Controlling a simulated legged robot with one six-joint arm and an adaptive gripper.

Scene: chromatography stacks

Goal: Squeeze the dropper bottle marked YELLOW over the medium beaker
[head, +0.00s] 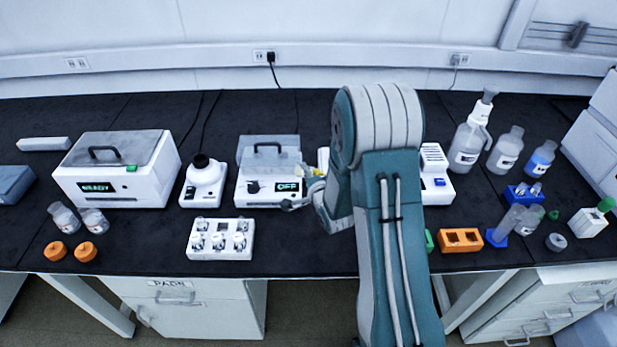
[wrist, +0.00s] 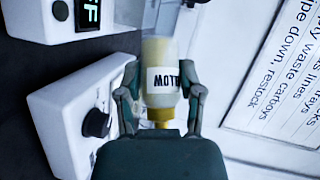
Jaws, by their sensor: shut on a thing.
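In the wrist view a pale cream dropper bottle (wrist: 160,55) sits between both fingers of my gripper (wrist: 159,78). Its white label reads "LLOW" upside down, with the first letters out of sight, and a yellow tip (wrist: 159,114) points toward the camera's lower edge. My gripper is shut on the bottle. In the head view my gripper (head: 302,197) is partly hidden by my own arm, in front of the device with the green OFF display (head: 287,187). I cannot pick out the medium beaker; a clear, glassy shape (wrist: 160,14) shows behind the bottle.
A READY device (head: 150,190) and a white device with a dark top (head: 203,188) stand left. A white block with several knobs (head: 220,240) lies in front. Labelled bottles (head: 505,150), an orange rack (head: 461,240) and clear vessels (head: 529,219) stand right.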

